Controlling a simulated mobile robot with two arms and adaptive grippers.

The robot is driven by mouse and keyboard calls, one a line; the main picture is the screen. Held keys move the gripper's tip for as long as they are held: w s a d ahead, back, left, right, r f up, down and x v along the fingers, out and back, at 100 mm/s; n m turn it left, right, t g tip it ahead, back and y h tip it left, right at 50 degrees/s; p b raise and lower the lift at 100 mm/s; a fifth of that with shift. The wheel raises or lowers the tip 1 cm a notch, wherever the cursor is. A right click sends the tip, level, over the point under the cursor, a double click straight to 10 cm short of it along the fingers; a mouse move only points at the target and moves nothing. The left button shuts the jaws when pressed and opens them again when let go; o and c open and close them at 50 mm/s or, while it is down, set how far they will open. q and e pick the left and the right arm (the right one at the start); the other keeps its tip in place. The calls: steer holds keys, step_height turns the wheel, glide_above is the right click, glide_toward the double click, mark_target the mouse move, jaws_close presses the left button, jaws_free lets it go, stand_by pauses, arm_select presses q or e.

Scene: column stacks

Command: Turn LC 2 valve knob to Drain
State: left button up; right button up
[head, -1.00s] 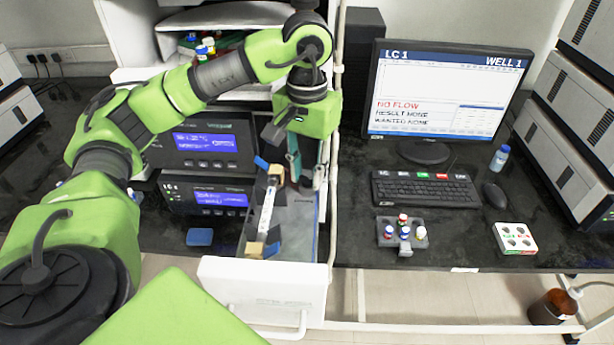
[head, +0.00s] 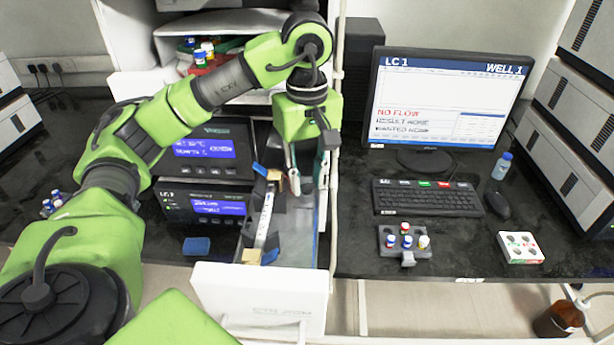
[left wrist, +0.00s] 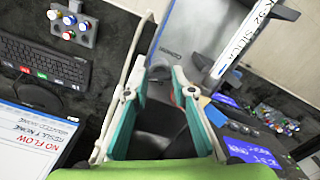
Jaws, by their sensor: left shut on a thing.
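My left gripper (head: 308,184) reaches down into the open drawer at the column bay, its two teal fingers apart. In the left wrist view the fingers (left wrist: 160,92) flank a grey part (left wrist: 160,72) that I take for the valve knob; its pointer and any Drain mark cannot be made out. The gripper is shut on it. The labelled column (head: 264,220) lies in its holder left of the gripper and also shows in the left wrist view (left wrist: 240,38). The lower pump unit (head: 205,203) has a lit blue screen. My right gripper is not in view.
The white drawer front (head: 262,298) juts toward me. A white post stands close to the gripper's right. A monitor (head: 443,100) reads LC 1, WELL 1 and NO FLOW.

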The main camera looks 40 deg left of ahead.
mark_target(307, 184)
arm_select(q)
steer(key=shift+n, duration=0.9)
steer(key=o, duration=1.1)
step_height(307, 184, up, 12)
stand_by(0.7)
